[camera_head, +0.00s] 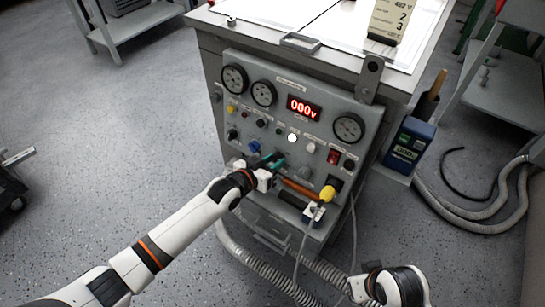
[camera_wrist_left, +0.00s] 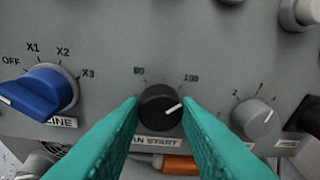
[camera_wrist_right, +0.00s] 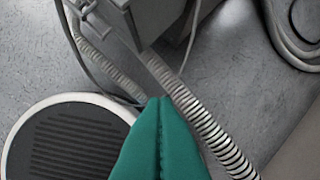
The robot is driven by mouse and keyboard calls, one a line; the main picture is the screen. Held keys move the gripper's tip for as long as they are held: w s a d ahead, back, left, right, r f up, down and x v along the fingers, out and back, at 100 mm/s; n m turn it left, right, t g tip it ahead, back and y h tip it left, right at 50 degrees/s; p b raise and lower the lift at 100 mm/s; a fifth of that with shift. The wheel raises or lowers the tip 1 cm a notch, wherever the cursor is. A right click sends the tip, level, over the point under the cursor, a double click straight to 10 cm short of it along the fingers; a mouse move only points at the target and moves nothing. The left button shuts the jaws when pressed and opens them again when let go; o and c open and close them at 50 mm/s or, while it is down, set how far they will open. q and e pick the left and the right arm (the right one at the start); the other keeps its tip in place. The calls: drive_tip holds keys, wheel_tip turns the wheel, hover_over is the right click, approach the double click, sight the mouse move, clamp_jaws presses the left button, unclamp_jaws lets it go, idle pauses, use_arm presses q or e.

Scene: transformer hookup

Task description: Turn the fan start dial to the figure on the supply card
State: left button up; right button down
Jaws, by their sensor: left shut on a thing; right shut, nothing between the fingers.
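The fan start dial (camera_wrist_left: 160,106) is a black knob with a white pointer line in the left wrist view. The line points right and slightly up, below the mark 100. The marks 80 and 100 stand above the dial. My left gripper (camera_head: 272,163) is at the panel; its teal fingers (camera_wrist_left: 162,112) are shut on the dial, one on each side. The supply card (camera_head: 391,20) stands on the bench top; it seems to read 482 V with 2 and 3 below. My right gripper (camera_wrist_right: 158,112) is shut and empty, above the floor.
The panel (camera_head: 318,128) carries gauges and a red display (camera_head: 304,108) reading 000v. A blue line knob (camera_wrist_left: 42,93) is left of the dial, and a grey knob (camera_wrist_left: 255,118) right of it. Ribbed hoses (camera_wrist_right: 215,135) lie on the floor.

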use_arm(q)
drive_tip(key=m+y+p, duration=0.1)
drive_tip(key=m+p, duration=0.2)
drive_tip(key=m, duration=0.2)
drive_tip(key=shift+s+p, duration=0.15)
drive_tip(key=shift+p, duration=0.15)
drive_tip(key=shift+m+t, duration=0.3)
drive_tip(key=shift+m, duration=0.2)
use_arm(e)
wheel_tip(320, 180, down, 16)
drive_tip(key=s+g, duration=0.1)
drive_tip(key=shift+s+r, duration=0.2)
drive_tip(key=shift+r, duration=0.05)
use_arm(q)
drive_tip(key=shift+f, duration=0.1)
drive_tip(key=o, duration=1)
drive_tip(key=shift+s+a+r+p, duration=0.15)
drive_tip(key=shift+s+r+p, duration=0.1)
drive_tip(key=shift+p, duration=0.15)
drive_tip(key=p+v, duration=0.2)
drive_tip(key=v, duration=0.9)
drive_tip(key=shift+s+r+p, duration=0.1)
drive_tip(key=shift+s+p, duration=0.05)
drive_tip(key=shift+p, duration=0.15)
use_arm(e)
drive_tip(key=s+f, duration=0.6)
drive_tip(key=f, duration=0.1)
drive_tip(key=shift+s+d+f+g, duration=0.2)
drive_tip(key=shift+d+f+g, duration=0.1)
drive_tip(key=shift+d, duration=0.15)
